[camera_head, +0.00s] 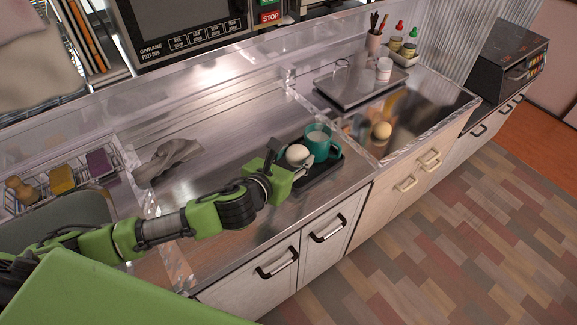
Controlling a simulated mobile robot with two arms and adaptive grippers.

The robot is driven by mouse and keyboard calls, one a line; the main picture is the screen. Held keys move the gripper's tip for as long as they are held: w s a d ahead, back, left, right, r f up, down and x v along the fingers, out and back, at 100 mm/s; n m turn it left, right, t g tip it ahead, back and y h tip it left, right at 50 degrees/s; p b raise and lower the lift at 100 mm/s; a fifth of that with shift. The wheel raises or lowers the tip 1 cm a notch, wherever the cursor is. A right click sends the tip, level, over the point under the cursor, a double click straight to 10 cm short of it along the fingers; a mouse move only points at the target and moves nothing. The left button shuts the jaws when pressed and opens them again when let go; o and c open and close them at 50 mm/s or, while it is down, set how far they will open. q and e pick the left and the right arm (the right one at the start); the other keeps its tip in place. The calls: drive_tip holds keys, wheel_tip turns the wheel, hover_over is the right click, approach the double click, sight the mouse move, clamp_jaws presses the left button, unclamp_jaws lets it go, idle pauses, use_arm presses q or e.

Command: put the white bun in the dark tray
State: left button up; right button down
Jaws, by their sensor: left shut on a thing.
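The white bun (297,153) is at the end of my left gripper (287,163), which is shut on it. The bun is over or at the left part of the dark tray (323,173); I cannot tell whether it touches the tray. The tray lies on the steel counter, near its front edge. The gripper hides part of the tray's left side and part of the bun. My right gripper is not in view.
A teal mug (319,139) with pale contents stands in the tray, right beside the bun. A crumpled grey cloth (168,160) lies left on the counter. A wire rack with sponges (62,180) is farther left.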

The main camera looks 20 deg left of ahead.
sight(288, 167)
use_arm(q)
drive_tip(key=shift+w+a+f, duration=0.25)
drive_tip(key=shift+a+f, duration=0.15)
drive_tip(key=shift+f, duration=0.15)
drive_tip(key=shift+w+a+f, duration=0.2)
drive_tip(key=shift+a+f, duration=0.2)
drive_tip(key=shift+f, duration=0.1)
drive_tip(key=f, duration=0.3)
drive_tip(key=shift+w+a+f+b, duration=0.15)
drive_tip(key=shift+a+f+b, duration=0.05)
drive_tip(key=shift+f+b, duration=0.15)
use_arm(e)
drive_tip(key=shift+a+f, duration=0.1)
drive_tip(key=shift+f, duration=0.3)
use_arm(q)
drive_tip(key=shift+f, duration=0.1)
drive_tip(key=o, duration=1.1)
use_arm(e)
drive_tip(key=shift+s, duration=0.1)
